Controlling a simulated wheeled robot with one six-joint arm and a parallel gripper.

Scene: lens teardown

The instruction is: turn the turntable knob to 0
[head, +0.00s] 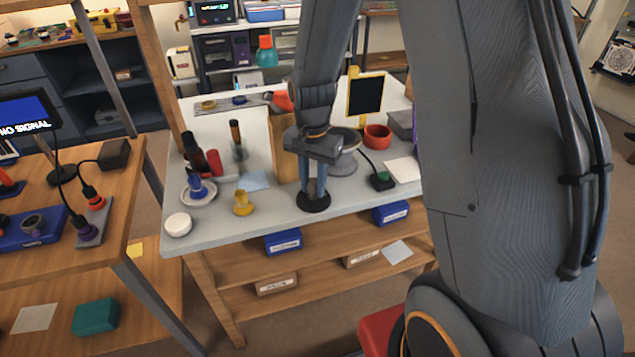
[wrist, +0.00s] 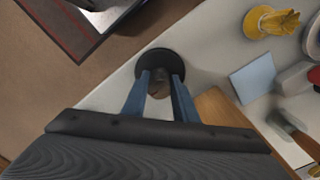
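A round black disc (head: 313,203), which looks like the base of the turntable knob, sits near the front edge of the pale table. It also shows in the wrist view (wrist: 153,60). My gripper (head: 312,192) points down over it with two blue fingers standing apart. In the wrist view the fingertips (wrist: 160,80) straddle a small brownish-grey piece on the disc, probably the knob's grip. I cannot tell whether they press on it. The knob's markings and pointer cannot be read. A grey round stand (head: 345,160), possibly the turntable, is partly hidden behind my gripper.
A black box with a green top (head: 381,180) and cable stands to the right, near an orange-red bowl (head: 377,136). To the left are a yellow object (head: 242,203), a blue sheet (head: 253,181) and a white round lid (head: 178,224). A wooden block (head: 283,150) stands behind.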

